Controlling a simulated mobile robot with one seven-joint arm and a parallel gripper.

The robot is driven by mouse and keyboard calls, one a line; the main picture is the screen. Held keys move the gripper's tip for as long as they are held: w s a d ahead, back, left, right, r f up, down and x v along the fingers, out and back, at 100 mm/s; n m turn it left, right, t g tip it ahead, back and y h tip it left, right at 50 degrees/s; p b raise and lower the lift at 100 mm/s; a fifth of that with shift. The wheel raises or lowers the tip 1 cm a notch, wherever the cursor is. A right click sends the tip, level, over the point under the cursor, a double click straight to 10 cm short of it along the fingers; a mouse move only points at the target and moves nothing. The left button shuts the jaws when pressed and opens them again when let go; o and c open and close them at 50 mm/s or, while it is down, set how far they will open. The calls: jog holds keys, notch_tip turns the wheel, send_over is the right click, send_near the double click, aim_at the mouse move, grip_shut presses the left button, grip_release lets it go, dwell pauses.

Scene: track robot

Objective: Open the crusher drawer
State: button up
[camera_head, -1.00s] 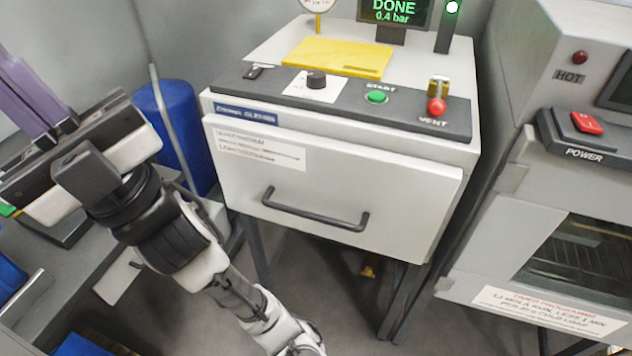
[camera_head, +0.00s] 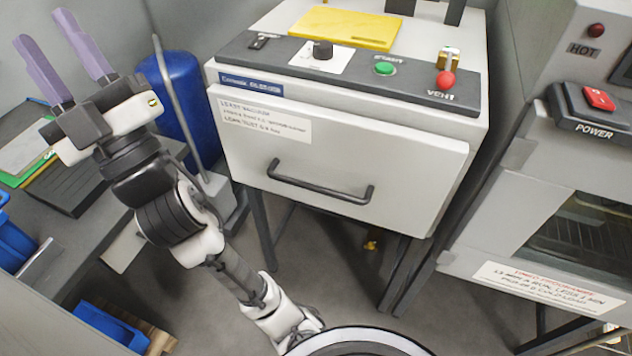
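A light grey drawer front (camera_head: 345,160) with a white printed label fills the middle of the cabinet (camera_head: 475,100). A black bar handle (camera_head: 318,190) runs across its lower half. No drawer interior shows, and the front looks shut against the cabinet. My gripper (camera_head: 44,28) is at the upper left, well to the left of the handle and not touching it. Its two purple fingers point up and left, with a clear gap between them and nothing held. The word crusher cannot be read on the cabinet.
The cabinet top has a yellow plate (camera_head: 345,27), a black knob (camera_head: 322,50), a green button (camera_head: 384,68) and a red-knobbed VENT lever (camera_head: 446,79). An oven (camera_head: 535,200) stands close on the right. A blue cylinder (camera_head: 182,100) and grey bench (camera_head: 75,235) are left. Floor before the drawer is open.

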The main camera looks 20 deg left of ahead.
jog(key=w+a+f+m+t+h, duration=0.4)
jog(key=w+f+t+h, duration=0.35)
jog(key=f+h, duration=0.25)
jog(key=m+g+h, duration=0.3)
jog(key=h, duration=2.1)
send_near(312, 189)
jog(key=shift+t, duration=0.25)
jog(key=p+x, duration=0.1)
jog(key=x, duration=0.2)
jog(key=p+x, duration=0.1)
jog(key=x, duration=0.3)
jog(key=p+x, duration=0.1)
jog(key=x, duration=0.2)
jog(key=shift+w+d+f, duration=0.25)
jog(key=shift+w+f, duration=0.05)
jog(key=shift+f, duration=0.05)
grip_shut()
